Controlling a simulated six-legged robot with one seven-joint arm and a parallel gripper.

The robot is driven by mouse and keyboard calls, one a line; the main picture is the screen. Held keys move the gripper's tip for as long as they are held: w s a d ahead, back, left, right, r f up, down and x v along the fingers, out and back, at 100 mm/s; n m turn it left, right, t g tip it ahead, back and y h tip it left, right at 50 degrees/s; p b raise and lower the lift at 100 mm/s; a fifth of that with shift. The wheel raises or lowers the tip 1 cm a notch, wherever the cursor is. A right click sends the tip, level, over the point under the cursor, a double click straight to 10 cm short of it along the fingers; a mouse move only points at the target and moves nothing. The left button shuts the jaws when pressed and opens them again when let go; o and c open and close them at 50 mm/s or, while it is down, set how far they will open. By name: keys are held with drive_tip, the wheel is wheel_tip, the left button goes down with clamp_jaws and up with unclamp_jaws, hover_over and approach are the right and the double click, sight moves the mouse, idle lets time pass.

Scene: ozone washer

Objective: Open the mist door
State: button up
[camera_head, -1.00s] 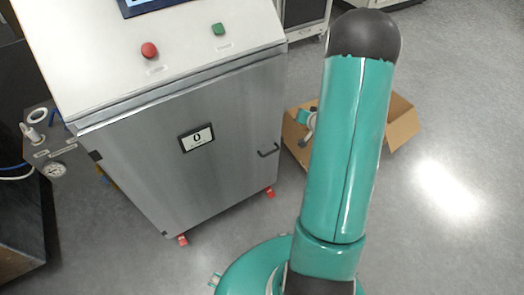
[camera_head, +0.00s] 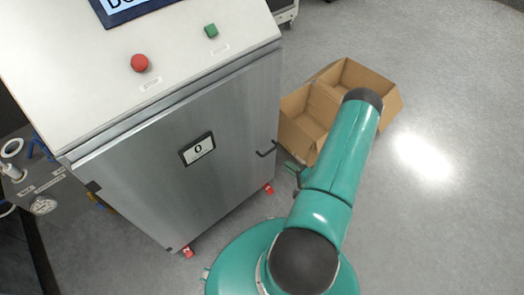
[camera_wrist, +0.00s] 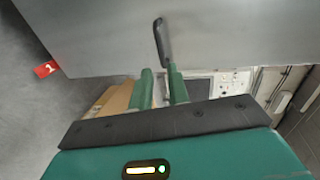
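The grey metal door (camera_head: 190,150) of the washer is closed in the head view, with a dark bar handle (camera_head: 267,149) near its right edge. My gripper (camera_head: 296,172) is small and partly hidden by my arm there, just right of and below the handle. In the wrist view, my gripper's two green fingers (camera_wrist: 159,70) stand apart with a gap between them. The black handle (camera_wrist: 161,40) rises just beyond the fingertips, its lower end close to the right finger. I cannot tell whether they touch. The door (camera_wrist: 230,35) fills the top of that view.
Cardboard boxes (camera_head: 318,108) stand on the floor right of the washer, behind my arm. The sloped panel above the door has a red button (camera_head: 139,63) and a green button (camera_head: 211,31). A gauge (camera_head: 43,205) is at the left. The floor at right is clear.

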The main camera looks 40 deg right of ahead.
sight(268, 152)
drive_tip(key=x, duration=1.3)
drive_tip(key=shift+w+a+f, duration=0.15)
drive_tip(key=shift+w, duration=0.1)
drive_tip(key=shift+c, duration=0.5)
clamp_jaws()
